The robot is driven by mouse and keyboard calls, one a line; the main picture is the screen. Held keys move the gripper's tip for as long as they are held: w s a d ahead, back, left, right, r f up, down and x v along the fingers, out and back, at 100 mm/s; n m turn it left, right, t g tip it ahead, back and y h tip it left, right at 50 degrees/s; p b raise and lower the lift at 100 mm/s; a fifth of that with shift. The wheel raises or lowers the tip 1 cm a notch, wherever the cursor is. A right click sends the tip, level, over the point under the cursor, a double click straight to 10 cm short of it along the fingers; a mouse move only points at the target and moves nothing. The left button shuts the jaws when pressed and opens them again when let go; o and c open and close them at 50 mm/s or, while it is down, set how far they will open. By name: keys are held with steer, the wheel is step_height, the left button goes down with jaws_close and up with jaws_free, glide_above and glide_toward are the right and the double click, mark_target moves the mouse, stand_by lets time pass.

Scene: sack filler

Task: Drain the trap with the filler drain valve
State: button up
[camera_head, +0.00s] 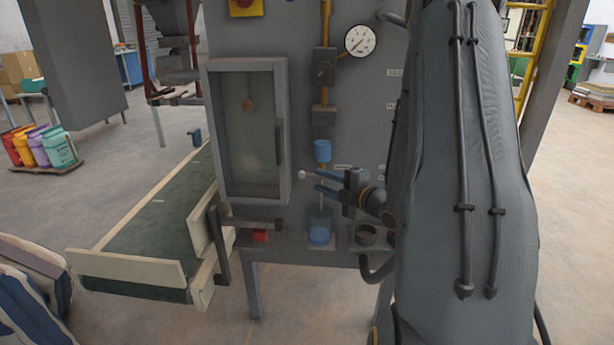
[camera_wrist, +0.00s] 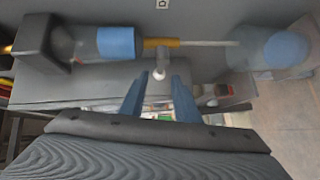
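The trap (camera_head: 322,151), a clear bowl with a blue band, hangs below the yellow pipe on the grey panel; it also shows in the wrist view (camera_wrist: 115,43). The drain valve (camera_wrist: 160,55) is a small lever with a pale ball end, under the trap. Its ball (camera_head: 302,174) shows left of my gripper in the head view. My gripper (camera_wrist: 160,78) has its blue fingers apart, with the ball between or just beyond the tips. No contact is visible. A thin pale line runs from the yellow outlet to a blue-based clear jar (camera_head: 319,235); I cannot tell whether it is liquid or a tube.
A pressure gauge (camera_head: 360,40) is above the trap. A windowed cabinet door (camera_head: 248,130) stands left of it. A conveyor (camera_head: 150,225) extends to the left. A small dark cup (camera_head: 366,236) sits right of the jar. My arm covers the panel's right part.

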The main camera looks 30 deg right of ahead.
mark_target(309, 176)
steer(key=p+x, duration=0.1)
steer(key=x, duration=0.6)
steer(key=shift+w+a, duration=0.1)
steer(key=shift+w, duration=0.15)
jaws_close()
